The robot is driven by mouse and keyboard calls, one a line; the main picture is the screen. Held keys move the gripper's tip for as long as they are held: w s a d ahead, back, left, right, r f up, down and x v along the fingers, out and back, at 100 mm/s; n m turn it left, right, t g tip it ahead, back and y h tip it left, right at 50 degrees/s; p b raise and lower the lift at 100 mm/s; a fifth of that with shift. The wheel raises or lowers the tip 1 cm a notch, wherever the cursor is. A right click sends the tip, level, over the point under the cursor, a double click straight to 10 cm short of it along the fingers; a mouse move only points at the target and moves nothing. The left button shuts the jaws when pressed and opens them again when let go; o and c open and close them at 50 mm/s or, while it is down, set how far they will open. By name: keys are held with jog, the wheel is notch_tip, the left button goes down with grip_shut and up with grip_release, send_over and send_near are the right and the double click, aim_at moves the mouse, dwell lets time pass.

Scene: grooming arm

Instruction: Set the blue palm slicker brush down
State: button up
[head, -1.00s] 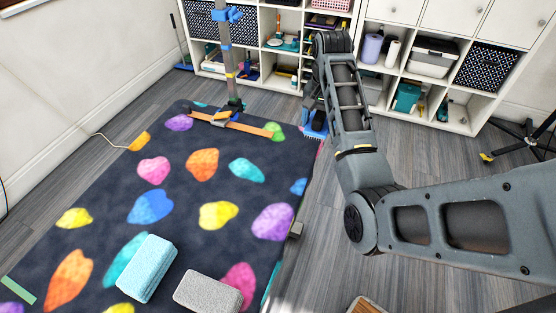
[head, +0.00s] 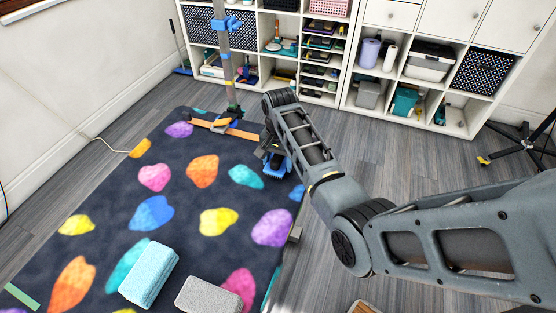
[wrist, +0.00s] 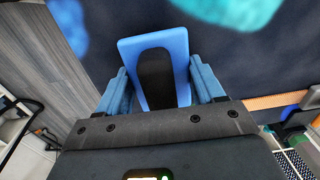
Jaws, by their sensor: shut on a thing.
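The blue palm slicker brush (wrist: 180,45) has a flat blue body with a black oval pad. In the wrist view it sits between the two blue fingers of my gripper (wrist: 160,85), which is shut on it. In the head view my gripper (head: 272,155) is over the far right part of the dark mat, and the brush (head: 277,168) shows as a small blue patch below it. I cannot tell whether the brush touches the mat. Its bristles are hidden in the wrist view.
The dark mat (head: 190,225) has coloured spots. A light blue block (head: 149,274) and a grey block (head: 208,296) lie at its near edge. A post with an orange bar (head: 240,132) stands at the far edge. White shelves (head: 345,95) line the back.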

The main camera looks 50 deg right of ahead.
jog(key=shift+f, duration=0.2)
jog(key=shift+f, duration=0.15)
jog(key=o, duration=0.9)
jog(key=shift+o, duration=0.2)
notch_tip(320, 180, up, 12)
jog(key=shift+s+r+b, duration=0.1)
jog(key=shift+r+b, duration=0.05)
jog(key=shift+b, duration=0.35)
jog(key=shift+d, duration=0.1)
